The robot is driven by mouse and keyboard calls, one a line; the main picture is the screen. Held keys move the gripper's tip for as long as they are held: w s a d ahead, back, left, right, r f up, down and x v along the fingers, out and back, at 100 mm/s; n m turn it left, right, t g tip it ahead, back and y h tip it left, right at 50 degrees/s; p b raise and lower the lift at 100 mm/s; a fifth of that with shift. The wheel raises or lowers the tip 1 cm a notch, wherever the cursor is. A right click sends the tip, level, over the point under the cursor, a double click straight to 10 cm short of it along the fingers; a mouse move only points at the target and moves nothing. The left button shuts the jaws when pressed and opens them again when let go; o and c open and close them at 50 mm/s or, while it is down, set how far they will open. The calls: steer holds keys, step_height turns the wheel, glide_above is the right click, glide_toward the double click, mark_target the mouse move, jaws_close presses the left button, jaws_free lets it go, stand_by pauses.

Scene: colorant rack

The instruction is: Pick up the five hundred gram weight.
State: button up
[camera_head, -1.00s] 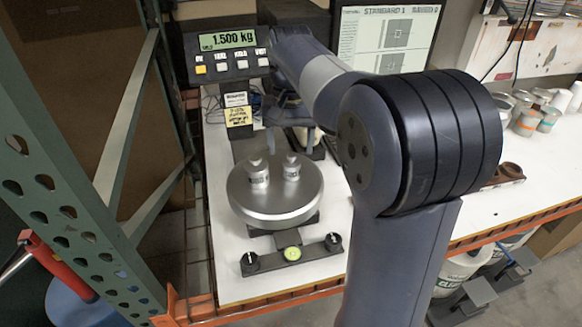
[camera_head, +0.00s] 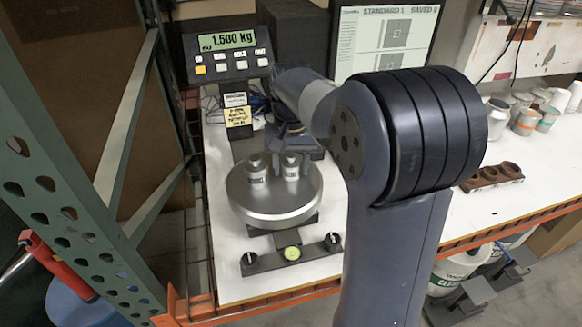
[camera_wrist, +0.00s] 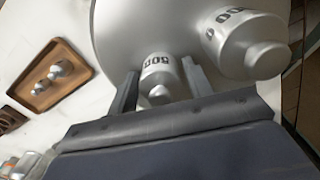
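The five hundred gram weight (camera_head: 291,172) is a small silver cylinder with a knob, standing upright on the right side of the round scale pan (camera_head: 262,211). In the wrist view its printed label starts with "50" (camera_wrist: 161,72). My gripper (camera_head: 292,150) is low over it, and in the wrist view the two fingers (camera_wrist: 160,70) stand on either side of it. The fingers look open, with small gaps beside the weight. A bigger silver weight (camera_wrist: 245,40) stands close by; it also shows on the pan's left in the head view (camera_head: 257,173).
The scale display (camera_head: 226,40) reads 1.500 kg behind the pan. In the wrist view a wooden tray (camera_wrist: 38,96) holds smaller weights to the left. A brown holder with round holes (camera_head: 490,178) and several cans (camera_head: 525,122) are on the right of the bench.

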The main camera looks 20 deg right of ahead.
jaws_close()
stand_by(0.3)
steer(key=shift+r, duration=0.15)
